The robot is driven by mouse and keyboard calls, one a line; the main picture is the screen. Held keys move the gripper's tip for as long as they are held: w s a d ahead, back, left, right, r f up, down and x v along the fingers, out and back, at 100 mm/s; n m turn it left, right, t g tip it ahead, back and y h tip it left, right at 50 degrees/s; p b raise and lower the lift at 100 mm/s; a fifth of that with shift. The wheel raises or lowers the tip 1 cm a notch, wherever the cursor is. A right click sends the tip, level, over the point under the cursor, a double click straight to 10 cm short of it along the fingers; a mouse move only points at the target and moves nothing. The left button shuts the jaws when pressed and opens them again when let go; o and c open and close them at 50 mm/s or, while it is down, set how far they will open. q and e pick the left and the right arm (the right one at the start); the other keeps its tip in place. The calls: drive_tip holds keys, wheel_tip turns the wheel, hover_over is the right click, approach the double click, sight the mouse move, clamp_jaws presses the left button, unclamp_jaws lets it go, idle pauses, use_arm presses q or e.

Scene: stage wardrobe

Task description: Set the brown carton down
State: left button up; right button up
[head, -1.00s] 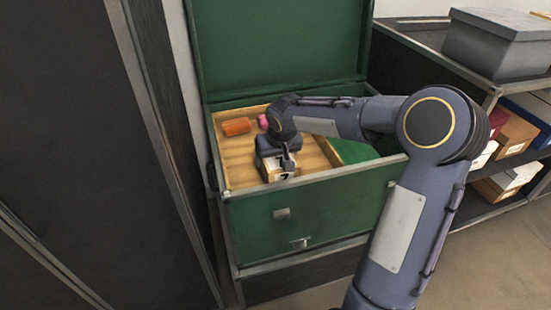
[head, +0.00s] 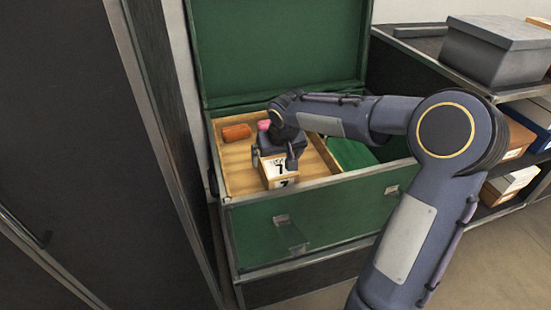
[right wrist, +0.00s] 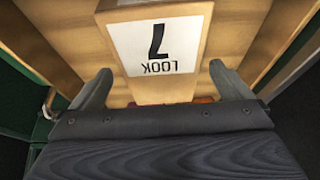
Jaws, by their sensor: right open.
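The brown carton (head: 266,176) stands in the wooden tray (head: 238,165) of the open green trunk, near the tray's front edge. Its white label reads 7 in the head view and "LOOK 7" in the right wrist view, where the carton (right wrist: 120,50) fills the upper middle. My right gripper (head: 275,158) is open, just behind and above the carton. In the right wrist view my right gripper (right wrist: 162,85) has its fingers spread on either side of the carton's near end, with gaps showing. The carton's underside is hidden. My left gripper is out of view.
An orange roll (head: 236,132) and a pink item (head: 264,125) lie at the tray's back left. A green compartment (head: 350,153) is right of the tray. The trunk lid (head: 280,45) stands up behind. A grey box (head: 495,50) sits on shelving at right; a dark cabinet is at left.

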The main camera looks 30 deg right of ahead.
drive_tip(key=p+v, duration=0.2)
drive_tip(key=v, duration=0.5)
drive_tip(key=shift+r, duration=0.1)
drive_tip(key=s+a+f+y, duration=0.1)
drive_tip(key=s+a, duration=0.2)
drive_tip(key=s, duration=0.5)
drive_tip(key=s+a+y, duration=0.2)
drive_tip(key=s+a, duration=0.2)
drive_tip(key=s, duration=0.4)
drive_tip(key=s+a+f+n+t+y, duration=0.1)
drive_tip(key=s+a+y, duration=0.1)
drive_tip(key=s, duration=0.7)
drive_tip(key=shift+a+f, duration=0.35)
drive_tip(key=shift+a, duration=0.55)
wheel_tip(320, 180, up, 30)
drive_tip(key=p, duration=2.9)
drive_tip(key=shift+p, duration=0.4)
